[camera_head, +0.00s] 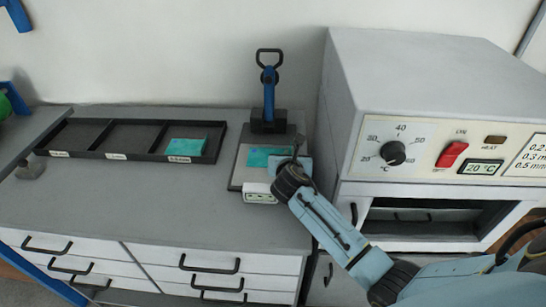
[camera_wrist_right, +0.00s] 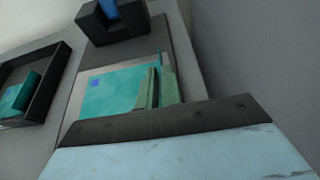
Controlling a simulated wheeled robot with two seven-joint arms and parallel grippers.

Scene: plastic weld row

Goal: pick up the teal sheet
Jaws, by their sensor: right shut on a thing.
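A teal sheet (camera_head: 262,157) lies over the dark base plate of a blue-handled bench device, near the right end of the counter. In the right wrist view the teal sheet (camera_wrist_right: 108,95) shows flat, with a small blue square on its left part. My right gripper (camera_wrist_right: 157,88) is shut on the sheet's right part, its two thin fingers close together. In the head view my right wrist hides the fingers. More teal sheet material (camera_head: 187,146) lies in the tray's right compartment. My left gripper is not in view.
A black tray (camera_head: 150,157) with three labelled compartments sits at the back of the counter. The blue-handled device (camera_head: 269,98) stands just behind the sheet. A grey oven (camera_head: 440,90) with a dial rises close on the right.

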